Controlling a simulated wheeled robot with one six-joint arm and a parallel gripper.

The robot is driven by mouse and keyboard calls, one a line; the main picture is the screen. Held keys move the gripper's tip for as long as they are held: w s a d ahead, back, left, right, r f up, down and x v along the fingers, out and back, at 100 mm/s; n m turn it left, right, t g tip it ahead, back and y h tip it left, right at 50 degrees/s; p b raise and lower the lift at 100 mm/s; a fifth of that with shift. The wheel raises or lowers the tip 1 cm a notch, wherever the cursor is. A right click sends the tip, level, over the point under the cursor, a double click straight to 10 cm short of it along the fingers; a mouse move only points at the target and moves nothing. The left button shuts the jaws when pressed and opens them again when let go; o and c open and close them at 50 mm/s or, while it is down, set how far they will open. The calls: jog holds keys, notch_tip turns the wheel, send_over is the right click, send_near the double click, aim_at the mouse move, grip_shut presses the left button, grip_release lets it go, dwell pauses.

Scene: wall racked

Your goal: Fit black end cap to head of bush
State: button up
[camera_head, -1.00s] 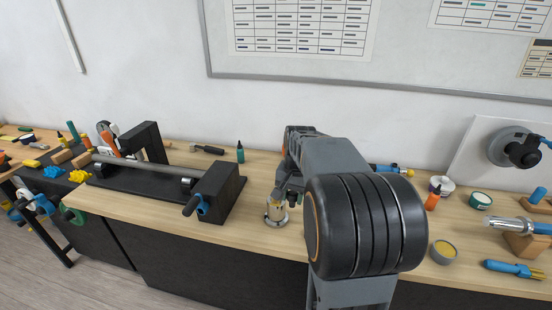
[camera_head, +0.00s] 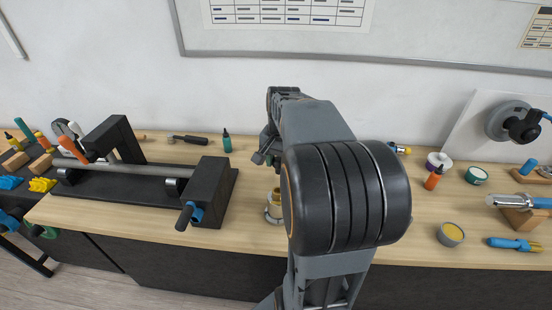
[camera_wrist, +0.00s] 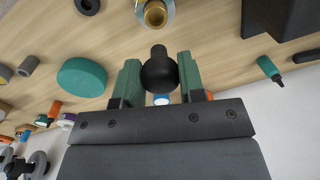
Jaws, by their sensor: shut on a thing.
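My gripper (camera_wrist: 158,66) has green fingers and is shut on the black end cap (camera_wrist: 159,74), a round dark knob with a short stub, in the wrist view. The bush (camera_wrist: 155,14) shows at the top edge of the wrist view as a brass ring in a pale holder, apart from the cap. In the head view the bush and its holder (camera_head: 273,207) stand near the bench's front edge, partly hidden by my arm. There my gripper (camera_head: 264,156) is small and partly hidden; the cap cannot be made out.
A black fixture (camera_head: 206,192) with a grey bar stands left of the bush. A teal bottle (camera_head: 227,142) and a hammer-like tool (camera_head: 188,139) lie behind. A large teal disc (camera_wrist: 82,77) shows in the wrist view.

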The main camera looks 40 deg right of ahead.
aim_at(278, 171)
jog(key=shift+a, duration=0.15)
jog(key=shift+f, duration=0.2)
jog(key=shift+f+b, duration=2.15)
jog(key=shift+f, duration=0.6)
jog(key=shift+f+b, duration=0.8)
jog(key=shift+f, duration=0.7)
jog(key=o, duration=1.1)
jog(key=shift+c, duration=0.2)
jog(key=shift+r, duration=0.15)
jog(key=r, duration=1.3)
jog(key=shift+s+d+r, duration=0.2)
jog(key=shift+s+r, duration=0.1)
jog(key=shift+s, duration=0.1)
